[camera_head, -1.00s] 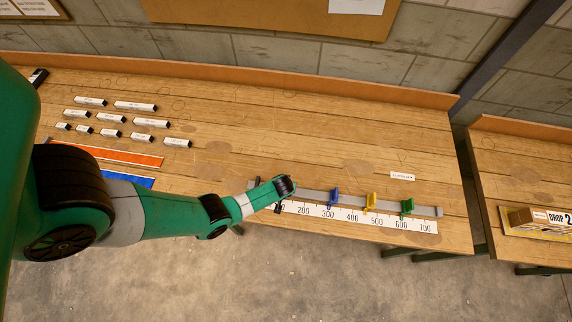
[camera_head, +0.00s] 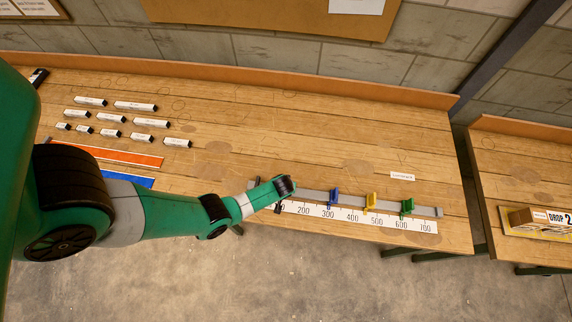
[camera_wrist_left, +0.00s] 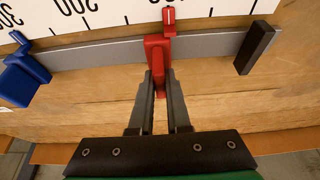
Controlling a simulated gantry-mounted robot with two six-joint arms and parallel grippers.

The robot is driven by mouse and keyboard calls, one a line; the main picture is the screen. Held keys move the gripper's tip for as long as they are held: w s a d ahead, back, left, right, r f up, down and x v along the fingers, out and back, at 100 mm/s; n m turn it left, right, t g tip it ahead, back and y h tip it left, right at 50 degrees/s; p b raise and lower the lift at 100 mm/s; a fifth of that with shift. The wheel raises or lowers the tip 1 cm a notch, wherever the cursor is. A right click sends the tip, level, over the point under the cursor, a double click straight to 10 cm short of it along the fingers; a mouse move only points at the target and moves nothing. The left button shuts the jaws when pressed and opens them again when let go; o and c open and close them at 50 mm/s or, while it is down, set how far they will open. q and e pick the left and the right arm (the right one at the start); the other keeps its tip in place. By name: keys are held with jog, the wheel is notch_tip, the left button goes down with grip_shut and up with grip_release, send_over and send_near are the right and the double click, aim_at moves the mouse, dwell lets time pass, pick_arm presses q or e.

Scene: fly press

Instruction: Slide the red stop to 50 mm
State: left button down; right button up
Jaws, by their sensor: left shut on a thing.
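The red stop (camera_wrist_left: 159,52) sits on the grey rail (camera_wrist_left: 100,50) in the left wrist view. My left gripper (camera_wrist_left: 161,82) is shut on its lower part, one finger on each side. The stop's red pointer (camera_wrist_left: 168,20) lies over the white scale (camera_wrist_left: 125,15), where the numbers look upside down. It is to the right of the 200 mark there; the number at the pointer is not readable. In the head view my left wrist (camera_head: 284,187) hides the red stop and the low end of the scale (camera_head: 375,218). My right gripper is not in view.
A blue stop (camera_head: 333,197), a yellow stop (camera_head: 370,202) and a green stop (camera_head: 407,207) stand further up the rail. A dark end block (camera_wrist_left: 255,48) closes the rail beyond the red stop. Several labelled blocks (camera_head: 135,106) lie at the back left of the bench.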

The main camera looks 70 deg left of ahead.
pick_arm(q)
jog(key=s, duration=0.1)
jog(key=s+a+p, duration=0.1)
jog(key=s, duration=0.1)
jog(key=s+a, duration=0.1)
jog(key=shift+s+a+p, duration=0.15)
jog(key=shift+s+p, duration=0.15)
jog(key=shift+p, duration=0.1)
jog(key=c, duration=0.9)
grip_release()
jog(key=shift+r, duration=0.1)
jog(key=p+v, duration=0.9)
jog(key=v, duration=0.2)
jog(key=shift+w+r, duration=0.1)
jog(key=shift+r, duration=0.15)
